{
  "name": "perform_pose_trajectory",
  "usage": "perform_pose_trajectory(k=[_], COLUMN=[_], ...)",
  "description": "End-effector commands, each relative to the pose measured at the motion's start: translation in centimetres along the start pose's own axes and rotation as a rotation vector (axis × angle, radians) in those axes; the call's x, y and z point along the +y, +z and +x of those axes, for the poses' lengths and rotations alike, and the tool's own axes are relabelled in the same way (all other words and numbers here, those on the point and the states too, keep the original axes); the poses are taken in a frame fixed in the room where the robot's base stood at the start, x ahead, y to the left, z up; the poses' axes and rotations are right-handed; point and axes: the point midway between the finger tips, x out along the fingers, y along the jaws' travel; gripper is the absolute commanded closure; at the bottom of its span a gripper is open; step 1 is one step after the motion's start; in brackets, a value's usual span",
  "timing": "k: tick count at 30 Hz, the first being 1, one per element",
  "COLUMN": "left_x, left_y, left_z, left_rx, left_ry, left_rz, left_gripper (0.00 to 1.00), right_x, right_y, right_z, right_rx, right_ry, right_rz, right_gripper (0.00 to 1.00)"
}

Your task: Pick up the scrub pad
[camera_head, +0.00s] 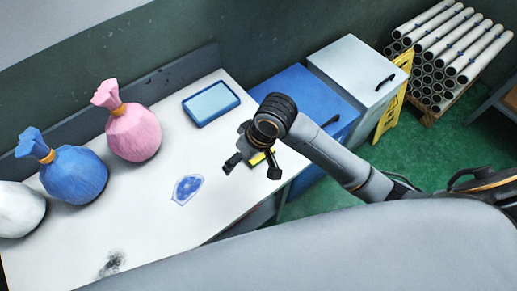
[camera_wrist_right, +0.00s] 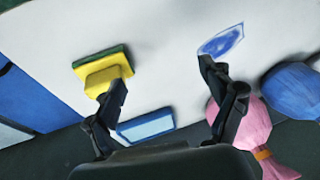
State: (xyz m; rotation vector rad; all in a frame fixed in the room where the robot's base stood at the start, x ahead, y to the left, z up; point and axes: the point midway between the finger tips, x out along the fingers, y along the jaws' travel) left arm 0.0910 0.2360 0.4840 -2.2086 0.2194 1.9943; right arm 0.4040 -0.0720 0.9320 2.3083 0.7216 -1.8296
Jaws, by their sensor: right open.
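The scrub pad (camera_wrist_right: 103,72) is yellow with a dark green layer and lies on the white table. In the right wrist view it sits by the tip of the left-hand finger. In the head view only a bit of its yellow (camera_head: 257,158) shows beneath my right gripper (camera_head: 252,168), which hides the rest. My right gripper is open and empty, above the table near its right edge. Its two fingers also show spread apart in the right wrist view (camera_wrist_right: 165,75). I cannot tell whether a finger touches the pad. My left gripper is not in view.
A blue tray (camera_head: 211,103) lies at the back of the table (camera_head: 150,220). Pink (camera_head: 133,132), blue (camera_head: 74,175) and white (camera_head: 18,210) tied bags stand at the left. A blue mark (camera_head: 187,188) is on the tabletop. Blue (camera_head: 300,90) and grey (camera_head: 355,70) bins stand at the right.

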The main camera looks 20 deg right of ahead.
Motion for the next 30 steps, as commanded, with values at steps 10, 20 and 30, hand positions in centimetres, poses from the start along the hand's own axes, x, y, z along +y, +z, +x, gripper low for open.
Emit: perform_pose_trajectory(k=[10,20,30], left_x=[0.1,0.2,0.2], left_y=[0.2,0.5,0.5], left_z=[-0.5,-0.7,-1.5], left_rx=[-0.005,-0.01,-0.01], left_ry=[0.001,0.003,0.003], left_rz=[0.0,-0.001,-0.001], left_gripper=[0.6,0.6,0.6], right_x=[4.7,7.0,8.2], right_y=[-4.3,-4.5,-2.9], right_z=[-6.2,-7.5,-1.6], right_rx=[-0.207,-0.271,-0.269], right_ry=[0.158,0.22,0.219], right_rz=[0.022,0.077,0.075], right_gripper=[0.17,0.17,0.17])
